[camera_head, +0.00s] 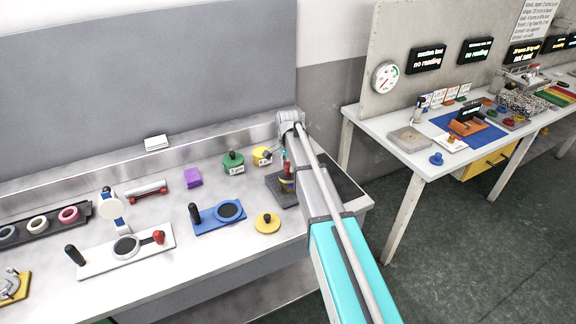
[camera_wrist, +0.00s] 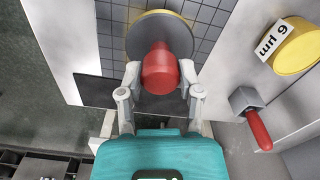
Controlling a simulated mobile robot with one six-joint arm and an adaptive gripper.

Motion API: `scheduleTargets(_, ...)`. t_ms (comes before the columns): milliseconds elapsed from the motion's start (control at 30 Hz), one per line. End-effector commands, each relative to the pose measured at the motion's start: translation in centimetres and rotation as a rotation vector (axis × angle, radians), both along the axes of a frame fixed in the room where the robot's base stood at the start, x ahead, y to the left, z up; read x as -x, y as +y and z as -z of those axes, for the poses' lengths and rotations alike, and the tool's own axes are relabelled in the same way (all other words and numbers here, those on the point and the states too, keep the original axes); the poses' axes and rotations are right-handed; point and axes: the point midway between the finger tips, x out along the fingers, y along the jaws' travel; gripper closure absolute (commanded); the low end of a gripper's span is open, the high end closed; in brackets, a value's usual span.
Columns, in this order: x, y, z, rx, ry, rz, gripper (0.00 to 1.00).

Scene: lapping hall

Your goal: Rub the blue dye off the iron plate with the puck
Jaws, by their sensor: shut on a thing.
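The puck (camera_wrist: 140,32) is a grey disc with a yellow rim and a red knob. In the wrist view my gripper (camera_wrist: 160,78) is shut on the red knob, with one finger on each side. The disc is over the grey iron plate (camera_wrist: 208,30), which has a grid of dark lines. I cannot tell whether it touches the plate. In the head view the dark plate (camera_head: 281,194) is on the bench, partly hidden by my arm. No blue dye shows on the visible plate, but the part under the puck is hidden.
A yellow 6 µm jar (camera_wrist: 294,46) and a red-handled tool (camera_wrist: 257,128) are close to the plate. A black mat (camera_wrist: 100,91) lies beside it. A yellow knobbed disc (camera_head: 267,223) and blue base (camera_head: 220,216) stand left of my arm.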

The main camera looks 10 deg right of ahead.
Motion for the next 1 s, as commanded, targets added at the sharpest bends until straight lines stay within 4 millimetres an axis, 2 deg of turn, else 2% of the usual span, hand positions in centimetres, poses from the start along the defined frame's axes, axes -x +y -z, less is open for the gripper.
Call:
scheduleTargets(33,0.0,0.0,-0.7,0.000,0.000,0.000,0.98)
scheduleTargets(300,0.0,0.0,-2.5,0.000,0.000,0.000,0.98)
scheduleTargets(800,0.0,0.0,-2.7,0.000,0.000,0.000,0.98)
scheduleTargets(1000,0.0,0.0,-3.6,0.000,0.000,0.000,0.98)
